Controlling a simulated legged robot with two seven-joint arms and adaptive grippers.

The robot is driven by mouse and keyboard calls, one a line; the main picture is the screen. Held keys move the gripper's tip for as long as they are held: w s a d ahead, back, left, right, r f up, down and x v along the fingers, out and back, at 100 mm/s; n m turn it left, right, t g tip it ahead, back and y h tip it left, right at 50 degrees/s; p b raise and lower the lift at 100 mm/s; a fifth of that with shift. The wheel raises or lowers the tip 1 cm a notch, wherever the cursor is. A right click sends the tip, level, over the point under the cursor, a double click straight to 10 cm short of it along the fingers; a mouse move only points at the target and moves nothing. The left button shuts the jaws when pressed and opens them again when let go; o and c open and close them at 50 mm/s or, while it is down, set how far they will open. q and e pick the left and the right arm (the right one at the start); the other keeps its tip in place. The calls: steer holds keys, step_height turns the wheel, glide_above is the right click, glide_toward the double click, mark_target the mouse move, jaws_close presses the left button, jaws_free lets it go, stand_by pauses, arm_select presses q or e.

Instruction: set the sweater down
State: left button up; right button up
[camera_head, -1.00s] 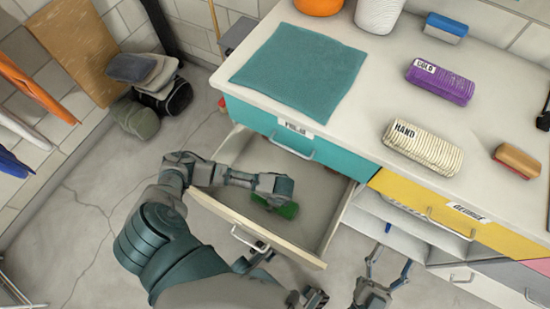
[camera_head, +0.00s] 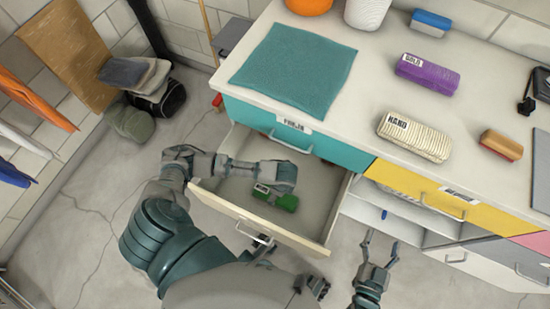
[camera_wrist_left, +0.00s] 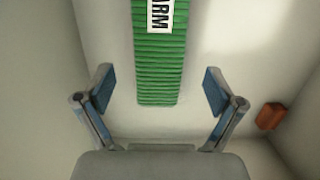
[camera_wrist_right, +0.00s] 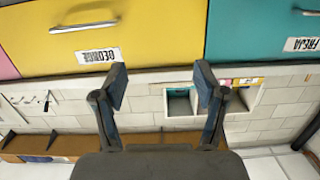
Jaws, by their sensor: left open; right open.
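The sweater (camera_head: 286,202) is a green, ribbed, rolled bundle lying on the floor of the open drawer (camera_head: 240,214). In the left wrist view the sweater (camera_wrist_left: 160,70) fills the upper middle, and its white label ends in "ARM". My left gripper (camera_wrist_left: 159,88) is open over the drawer, its fingers apart on either side of the bundle's near end, with clear gaps to it. In the head view my left arm's end hides part of the bundle. My right gripper (camera_head: 381,246) is open and empty, in front of the cabinet; its fingers also show in the right wrist view (camera_wrist_right: 159,86).
A small brown block (camera_wrist_left: 270,116) shows at the right of the left wrist view. The worktop (camera_head: 365,90) bears a teal cloth (camera_head: 295,68), a purple bundle (camera_head: 427,74), a cream bundle (camera_head: 413,137) and a brush (camera_head: 501,145). A yellow drawer (camera_head: 410,190) is shut.

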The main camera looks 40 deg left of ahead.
arm_select(q)
steer(key=r, duration=0.2)
steer(key=d+r+p, duration=0.1)
steer(key=r, duration=0.2)
steer(key=shift+w+p, duration=0.1)
steer(key=shift+p, duration=0.2)
arm_select(e)
steer(key=s+d+f+g+h, duration=0.1)
steer(key=s+d+f+g, duration=0.1)
steer(key=s+f+g, duration=0.1)
step_height(320, 180, down, 2)
steer(key=shift+f+g, duration=0.1)
steer(key=shift+g, duration=0.6)
arm_select(q)
steer(key=shift+a+f, duration=0.1)
steer(key=shift+a, duration=0.1)
arm_select(e)
steer(key=shift+w+a, duration=0.1)
steer(key=shift+a, duration=0.15)
